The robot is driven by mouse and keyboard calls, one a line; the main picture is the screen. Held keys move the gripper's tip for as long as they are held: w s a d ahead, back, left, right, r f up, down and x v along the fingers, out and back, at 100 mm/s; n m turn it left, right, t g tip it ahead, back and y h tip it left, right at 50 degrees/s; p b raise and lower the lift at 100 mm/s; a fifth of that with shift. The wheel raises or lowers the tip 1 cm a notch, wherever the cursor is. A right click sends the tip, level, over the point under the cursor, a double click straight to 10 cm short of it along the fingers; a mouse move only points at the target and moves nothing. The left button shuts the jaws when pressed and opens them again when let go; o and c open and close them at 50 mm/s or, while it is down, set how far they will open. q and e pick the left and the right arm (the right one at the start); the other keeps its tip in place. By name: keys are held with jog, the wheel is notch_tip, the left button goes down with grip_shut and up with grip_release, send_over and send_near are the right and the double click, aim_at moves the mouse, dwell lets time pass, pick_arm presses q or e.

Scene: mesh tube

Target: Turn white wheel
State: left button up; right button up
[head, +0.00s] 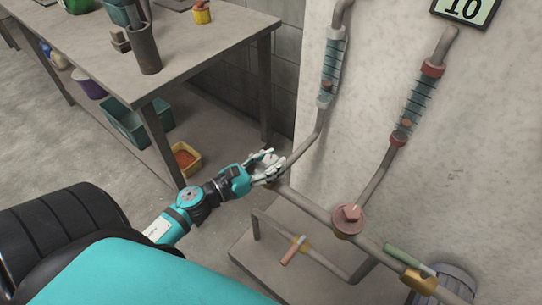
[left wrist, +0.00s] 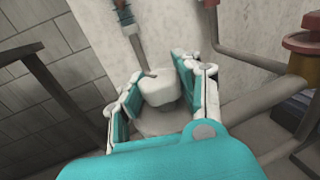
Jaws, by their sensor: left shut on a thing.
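The white wheel (left wrist: 160,88) sits between the fingers of my left gripper (left wrist: 165,80) in the left wrist view, on top of a grey round body. In the head view my left gripper (head: 265,166) reaches to the left end of the pipe run, and its fingers hide most of the wheel there. The gripper is shut on the wheel, with one finger on each side. My right gripper is not in view.
A red wheel (head: 348,219) sits on the pipe to the right. A small valve with an orange handle (head: 294,250) is lower down. Two coiled tubes run up the wall. A workbench (head: 200,45) stands left, with a yellow bin (head: 184,159) below. A grey barrel (head: 455,283) is at lower right.

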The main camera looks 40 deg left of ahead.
aim_at(271, 159)
pick_arm(q)
jog(key=n+y, duration=0.2)
jog(key=y, duration=0.1)
jog(key=shift+t, duration=0.4)
jog(key=n+y, duration=0.1)
jog(key=y, duration=0.1)
jog(key=shift+n+y, duration=0.4)
jog(key=n+y+b, duration=0.1)
jog(key=n+y, duration=0.1)
jog(key=y, duration=0.2)
jog(key=shift+f+n, duration=0.1)
jog(key=shift+n, duration=0.2)
jog(key=shift+n+g+y+b, duration=0.3)
jog(key=shift+n+y, duration=0.3)
jog(key=shift+y, duration=0.4)
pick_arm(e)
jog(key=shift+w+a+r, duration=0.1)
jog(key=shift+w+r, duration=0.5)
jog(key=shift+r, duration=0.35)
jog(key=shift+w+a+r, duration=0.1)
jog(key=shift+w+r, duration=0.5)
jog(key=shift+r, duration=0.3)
pick_arm(q)
jog(key=o, duration=1.2)
notch_tip(271, 159, up, 10)
jog(key=shift+r, duration=0.1)
